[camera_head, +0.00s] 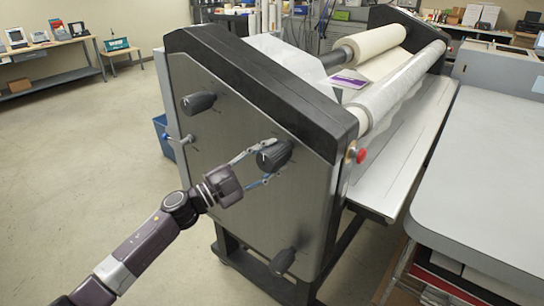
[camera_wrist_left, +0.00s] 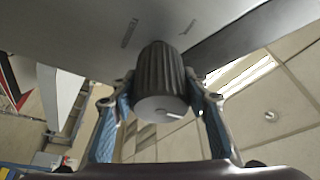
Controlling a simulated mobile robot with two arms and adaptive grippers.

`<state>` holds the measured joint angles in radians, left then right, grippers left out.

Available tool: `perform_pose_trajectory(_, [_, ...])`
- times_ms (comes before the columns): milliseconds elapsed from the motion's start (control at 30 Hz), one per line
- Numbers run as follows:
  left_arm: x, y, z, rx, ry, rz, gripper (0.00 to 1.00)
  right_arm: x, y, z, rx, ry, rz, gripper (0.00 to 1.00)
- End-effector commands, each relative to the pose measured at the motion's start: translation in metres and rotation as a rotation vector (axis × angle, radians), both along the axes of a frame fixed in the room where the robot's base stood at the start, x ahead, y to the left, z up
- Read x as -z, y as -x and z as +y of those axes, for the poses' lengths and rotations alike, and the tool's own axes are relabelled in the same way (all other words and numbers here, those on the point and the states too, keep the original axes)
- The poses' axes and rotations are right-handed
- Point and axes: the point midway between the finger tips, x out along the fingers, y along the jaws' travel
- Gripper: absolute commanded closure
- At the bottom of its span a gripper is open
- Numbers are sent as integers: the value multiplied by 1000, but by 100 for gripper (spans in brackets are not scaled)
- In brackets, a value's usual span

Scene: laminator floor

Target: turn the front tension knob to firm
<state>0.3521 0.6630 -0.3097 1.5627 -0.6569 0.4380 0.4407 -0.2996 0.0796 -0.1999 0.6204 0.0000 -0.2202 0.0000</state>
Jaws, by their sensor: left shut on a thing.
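The laminator's grey side panel (camera_head: 215,165) carries several black knobs. The front tension knob (camera_head: 275,154) is the one at the upper right of the panel. My left gripper (camera_head: 266,162) is shut on it, one finger along its upper side and one below. In the left wrist view the knob (camera_wrist_left: 160,85) is dark and ridged, with a pale round end face and a short white mark. The left gripper's blue-padded fingers (camera_wrist_left: 160,100) hold it from both sides. Small labels show on the panel behind it, too small to read. My right gripper is not in view.
Another black knob (camera_head: 198,103) is at the panel's upper left and one (camera_head: 283,261) at its lower right. A blue-tipped crank (camera_head: 178,138) sticks out on the left. A red button (camera_head: 361,155) is at the right edge. The floor (camera_head: 85,150) to the left is clear.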

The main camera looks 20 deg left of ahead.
Motion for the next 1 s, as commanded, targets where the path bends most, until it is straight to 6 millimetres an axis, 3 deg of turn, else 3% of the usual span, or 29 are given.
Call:
perform_pose_trajectory(600, [0, 0, 0, 0, -40, -14, 82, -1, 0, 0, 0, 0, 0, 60])
perform_pose_trajectory(633, [1, 0, 0, 1, -39, -13, 56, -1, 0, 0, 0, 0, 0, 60])
perform_pose_trajectory(700, [1, 0, 0, 1, -39, -13, 48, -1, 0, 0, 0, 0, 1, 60])
perform_pose_trajectory(800, [0, 0, 0, 1, -39, -13, 40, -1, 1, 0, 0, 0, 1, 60])
perform_pose_trajectory(1000, [0, 0, 0, 0, -39, -14, 40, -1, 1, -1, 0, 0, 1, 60])
